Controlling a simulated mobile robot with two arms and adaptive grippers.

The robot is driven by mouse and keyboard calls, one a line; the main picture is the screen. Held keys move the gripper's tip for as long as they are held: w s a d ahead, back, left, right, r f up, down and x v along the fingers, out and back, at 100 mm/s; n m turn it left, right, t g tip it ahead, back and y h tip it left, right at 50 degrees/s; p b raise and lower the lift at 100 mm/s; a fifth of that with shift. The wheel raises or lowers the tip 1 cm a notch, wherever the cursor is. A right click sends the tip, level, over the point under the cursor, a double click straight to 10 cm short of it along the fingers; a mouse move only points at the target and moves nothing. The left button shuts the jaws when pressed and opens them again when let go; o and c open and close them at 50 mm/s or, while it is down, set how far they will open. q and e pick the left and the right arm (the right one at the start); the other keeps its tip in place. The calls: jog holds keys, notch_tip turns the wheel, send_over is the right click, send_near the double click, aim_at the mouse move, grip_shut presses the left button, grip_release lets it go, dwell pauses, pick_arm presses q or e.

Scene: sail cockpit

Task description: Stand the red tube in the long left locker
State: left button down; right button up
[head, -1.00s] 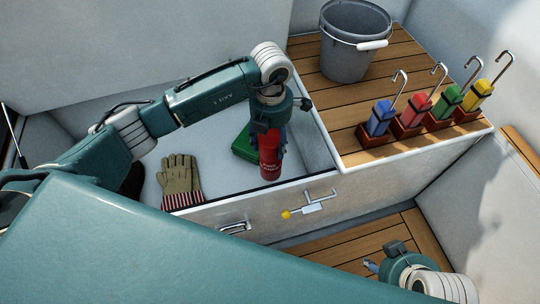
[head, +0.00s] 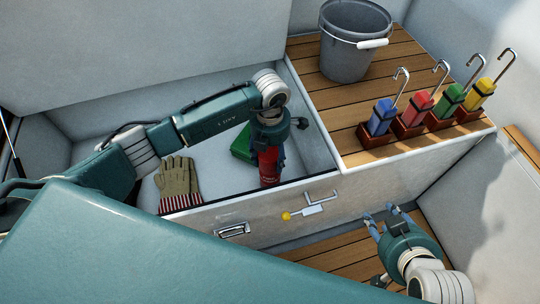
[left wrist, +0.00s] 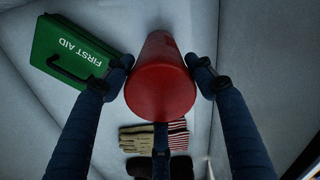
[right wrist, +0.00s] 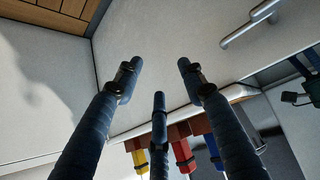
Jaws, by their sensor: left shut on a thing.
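The red tube (head: 268,172) is upright inside the open long left locker (head: 222,172). My left gripper (head: 269,150) is shut on the tube's upper part from above. In the left wrist view, the tube's round red end (left wrist: 160,92) sits between the fingers. The locker's front wall is just in front of the tube; I cannot tell whether its lower end touches the locker floor. My right gripper (head: 383,221) is open and empty, in front of the locker face; its spread fingers also show in the right wrist view (right wrist: 159,72).
A green first aid box (head: 241,146) lies behind the tube, and gloves (head: 178,182) lie to its left. A grey bucket (head: 352,45) and several coloured hooked handles (head: 380,110) stand on the slatted seat.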

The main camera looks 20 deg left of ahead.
pick_arm(q)
jog(key=c, duration=0.6)
grip_release()
jog(key=shift+c, duration=0.2)
pick_arm(e)
jog(key=shift+w+a+r, duration=0.1)
jog(key=shift+w+r, duration=0.1)
jog(key=shift+w, duration=0.1)
pick_arm(q)
notch_tip(320, 180, up, 8)
jog(key=shift+f+p, duration=0.15)
jog(key=shift+p, duration=0.85)
notch_tip(320, 180, up, 3)
jog(key=shift+p, duration=0.3)
jog(key=shift+r, duration=0.7)
pick_arm(e)
jog(key=s+d+f+g, duration=0.1)
jog(key=s+g, duration=0.1)
jog(key=s, duration=0.3)
jog(key=s+d+f+g+h, duration=0.1)
jog(key=s+d+f+g, duration=0.1)
jog(key=s, duration=0.4)
jog(key=shift+d+f+g, duration=0.2)
jog(key=shift+g, duration=0.2)
